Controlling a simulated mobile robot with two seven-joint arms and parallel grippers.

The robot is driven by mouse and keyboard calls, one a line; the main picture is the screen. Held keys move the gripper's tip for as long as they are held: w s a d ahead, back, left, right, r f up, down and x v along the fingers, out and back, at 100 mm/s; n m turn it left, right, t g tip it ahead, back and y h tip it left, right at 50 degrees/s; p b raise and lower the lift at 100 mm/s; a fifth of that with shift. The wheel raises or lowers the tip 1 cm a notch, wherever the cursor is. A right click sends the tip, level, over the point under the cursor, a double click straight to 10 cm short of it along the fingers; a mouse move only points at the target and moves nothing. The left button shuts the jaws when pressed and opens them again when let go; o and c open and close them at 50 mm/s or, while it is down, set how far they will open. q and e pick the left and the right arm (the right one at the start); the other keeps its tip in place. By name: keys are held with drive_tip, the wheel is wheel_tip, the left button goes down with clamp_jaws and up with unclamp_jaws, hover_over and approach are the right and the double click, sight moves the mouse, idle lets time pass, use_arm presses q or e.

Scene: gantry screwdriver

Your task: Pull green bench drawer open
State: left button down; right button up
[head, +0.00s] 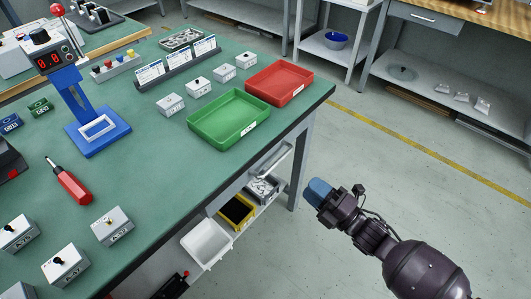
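The green-topped bench (190,165) fills the left half of the head view. Under its right edge is a light grey part (275,161) that looks like the drawer front or handle; it is seen steeply from above, and I cannot tell how far out it stands. My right gripper (318,191) has blue fingertips and is to the right of the bench edge, apart from it, over the floor. Its fingers show as one block, so I cannot tell whether it is open. My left gripper is not in view.
A green tray (205,134) and a red tray (302,93) stand near the bench edge. Below are a white bin (207,242) and a yellow bin (251,222). A bench leg (299,178) stands left of my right gripper. The floor to the right is clear.

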sight(278, 160)
drive_tip(key=shift+b+x, duration=1)
drive_tip(key=shift+x, duration=4.8)
drive_tip(key=shift+f, duration=0.1)
clamp_jaws()
